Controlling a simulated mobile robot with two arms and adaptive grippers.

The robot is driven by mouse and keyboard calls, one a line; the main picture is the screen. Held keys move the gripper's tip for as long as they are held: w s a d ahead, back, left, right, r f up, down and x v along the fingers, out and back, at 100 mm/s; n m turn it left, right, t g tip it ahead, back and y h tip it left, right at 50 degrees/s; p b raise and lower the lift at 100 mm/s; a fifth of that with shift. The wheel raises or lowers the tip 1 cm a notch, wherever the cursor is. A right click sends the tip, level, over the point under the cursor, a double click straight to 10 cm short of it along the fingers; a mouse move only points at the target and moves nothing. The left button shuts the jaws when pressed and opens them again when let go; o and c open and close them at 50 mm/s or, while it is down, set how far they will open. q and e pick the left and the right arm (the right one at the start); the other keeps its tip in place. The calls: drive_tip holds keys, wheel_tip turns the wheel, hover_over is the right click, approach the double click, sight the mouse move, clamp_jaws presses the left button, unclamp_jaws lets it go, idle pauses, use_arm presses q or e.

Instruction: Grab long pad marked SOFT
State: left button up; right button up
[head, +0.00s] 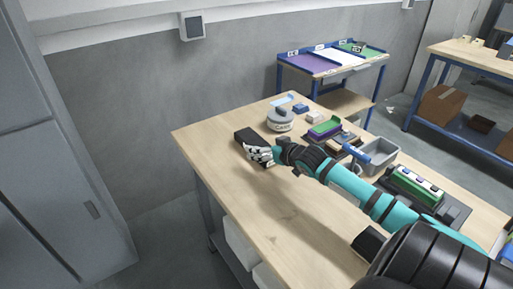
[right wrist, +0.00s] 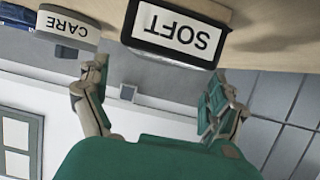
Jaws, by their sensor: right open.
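The long black pad (head: 246,138) lies near the left edge of the wooden table in the head view. In the right wrist view the pad (right wrist: 178,28) shows a white label reading SOFT, upside down in the picture. My right gripper (head: 259,155) is at the near end of the pad in the head view and hides part of it. In the right wrist view the right gripper (right wrist: 155,82) is open, with its fingers spread on either side of the label end and nothing held between them. My left gripper is not in view.
A round grey container marked CARE (head: 280,123) stands just behind the pad, and also shows in the right wrist view (right wrist: 68,27). A grey bin (head: 376,157) and a green-topped block (head: 415,184) stand farther right. The table's front left area (head: 270,215) is clear.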

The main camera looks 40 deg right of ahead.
sight(259, 144)
drive_tip(key=x, duration=0.5)
drive_tip(key=shift+d+f, duration=0.1)
drive_tip(key=shift+d, duration=0.1)
drive_tip(key=shift+s, duration=0.15)
drive_tip(key=shift+c, duration=0.6)
drive_tip(key=c, duration=1.4)
drive_tip(key=shift+c, duration=0.4)
